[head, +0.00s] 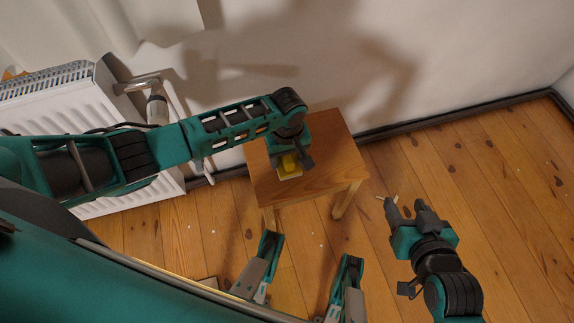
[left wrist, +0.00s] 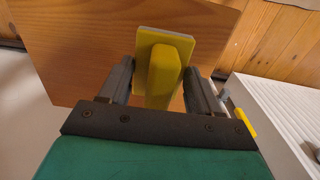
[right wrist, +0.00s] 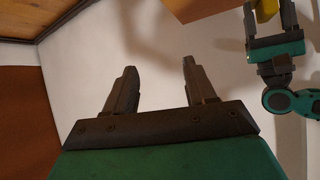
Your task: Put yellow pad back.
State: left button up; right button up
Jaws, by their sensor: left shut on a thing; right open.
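The yellow pad (head: 289,168) is over the small wooden table in the head view. In the left wrist view the yellow pad (left wrist: 164,70) shows a flat plate with a thicker yellow block that sits between the fingers. My left gripper (head: 291,162) is shut on that block. I cannot tell whether the pad touches the tabletop. My right gripper (head: 405,204) is open and empty, off to the right of the table above the floor. It also shows open in the right wrist view (right wrist: 155,80).
The wooden table (head: 335,165) stands against the wall on a plank floor (head: 500,190). A white radiator (head: 50,105) with a valve and pipe (head: 157,108) is at the left. The tabletop right of the pad is bare.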

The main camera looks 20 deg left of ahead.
pick_arm(q)
notch_tip(320, 180, down, 4)
jog(key=shift+b, duration=1)
jog(key=shift+f, duration=0.2)
jog(key=o, duration=1.2)
pick_arm(e)
jog(key=shift+w+a+f, duration=0.25)
jog(key=shift+a+f, duration=0.05)
jog(key=shift+a, duration=0.05)
